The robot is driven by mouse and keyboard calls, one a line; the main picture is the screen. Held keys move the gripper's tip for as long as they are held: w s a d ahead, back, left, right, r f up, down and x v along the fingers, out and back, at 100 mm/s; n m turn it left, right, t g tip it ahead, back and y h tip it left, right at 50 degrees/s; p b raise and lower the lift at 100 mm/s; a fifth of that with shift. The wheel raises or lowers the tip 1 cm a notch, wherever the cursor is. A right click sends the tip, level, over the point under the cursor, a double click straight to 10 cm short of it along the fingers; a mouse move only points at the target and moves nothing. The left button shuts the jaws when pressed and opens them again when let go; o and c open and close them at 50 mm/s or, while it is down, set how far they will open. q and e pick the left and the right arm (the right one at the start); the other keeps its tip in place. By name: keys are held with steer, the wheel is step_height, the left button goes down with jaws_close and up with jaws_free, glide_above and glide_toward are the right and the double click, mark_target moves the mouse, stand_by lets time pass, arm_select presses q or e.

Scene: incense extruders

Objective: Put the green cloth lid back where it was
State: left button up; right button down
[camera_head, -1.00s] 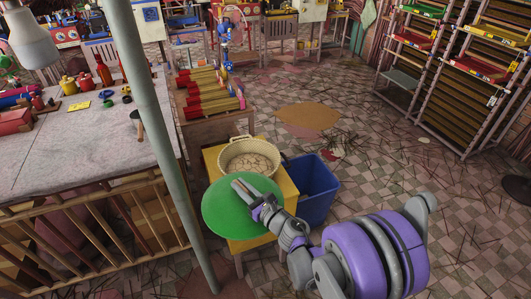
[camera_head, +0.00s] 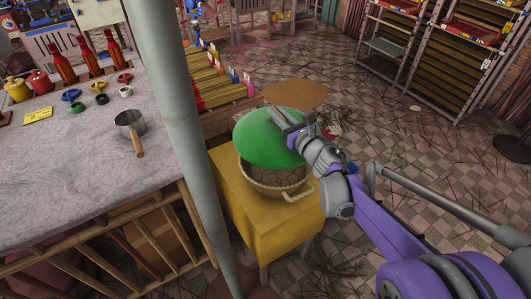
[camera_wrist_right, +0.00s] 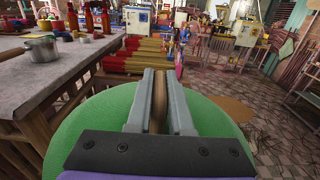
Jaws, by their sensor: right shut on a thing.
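The green cloth lid (camera_head: 262,138) is a round disc held by my right gripper (camera_head: 286,121). In the head view it is over the far part of a cream basket (camera_head: 272,190) and hides that part of its opening. The basket's near part shows below the lid, with brownish contents. In the right wrist view the green lid (camera_wrist_right: 80,127) spreads out under and around the gripper (camera_wrist_right: 158,100), whose fingers are closed on a brown handle-like piece (camera_wrist_right: 158,103). I cannot tell if the lid touches the basket rim. My left gripper is out of view.
The basket stands on a yellow-topped stand (camera_head: 258,222). A grey table (camera_head: 70,175) with a metal pot (camera_head: 130,124) is at left. A grey-green pole (camera_head: 185,130) rises between table and stand. Racks of coloured bundles (camera_head: 215,88) lie behind. Tiled floor is open at right.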

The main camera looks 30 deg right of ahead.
mark_target(279, 128)
steer(key=f+b, duration=0.1)
steer(key=f, duration=0.4)
steer(key=shift+s+d+f+b, duration=0.1)
steer(key=shift+d+f+b, duration=0.15)
steer(key=shift+b, duration=0.15)
steer(key=shift+a+f+b, duration=0.15)
steer(key=shift+f+b, duration=0.45)
steer(key=shift+f, duration=1.45)
steer(key=shift+f, duration=0.15)
steer(key=c, duration=0.8)
jaws_free()
